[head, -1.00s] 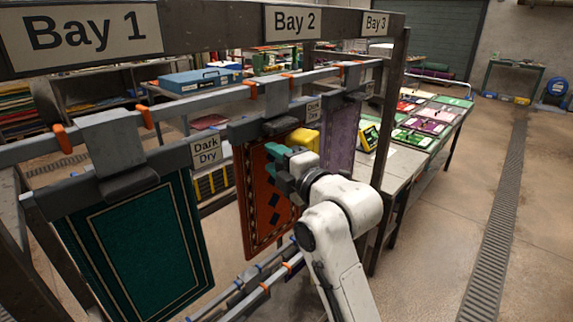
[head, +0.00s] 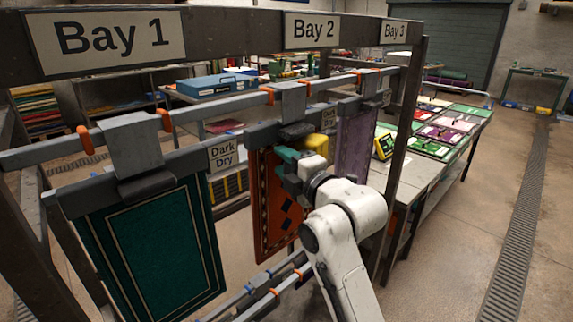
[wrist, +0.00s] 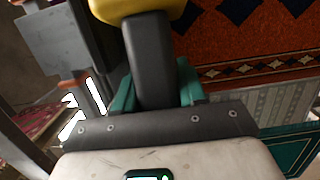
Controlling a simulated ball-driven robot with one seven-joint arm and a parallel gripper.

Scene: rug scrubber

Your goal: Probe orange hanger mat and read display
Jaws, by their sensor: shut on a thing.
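The orange mat (head: 275,205) with dark diamonds hangs under the Bay 2 sign (head: 312,31); it also fills the upper right of the wrist view (wrist: 250,40). My gripper (head: 291,165), with teal fingers, is in front of the mat's upper right part. In the wrist view my gripper (wrist: 157,92) is shut on the dark handle of a yellow-headed probe (wrist: 150,50). The probe's yellow head (head: 318,144) shows beyond the gripper in the head view. Whether it touches the mat cannot be told.
A teal mat (head: 155,250) hangs in Bay 1 and a purple mat (head: 354,140) in Bay 3. A grey rail (head: 225,105) with orange clips runs across above them. A dark post (head: 405,150) stands right of my arm. The floor (head: 450,250) at right is clear.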

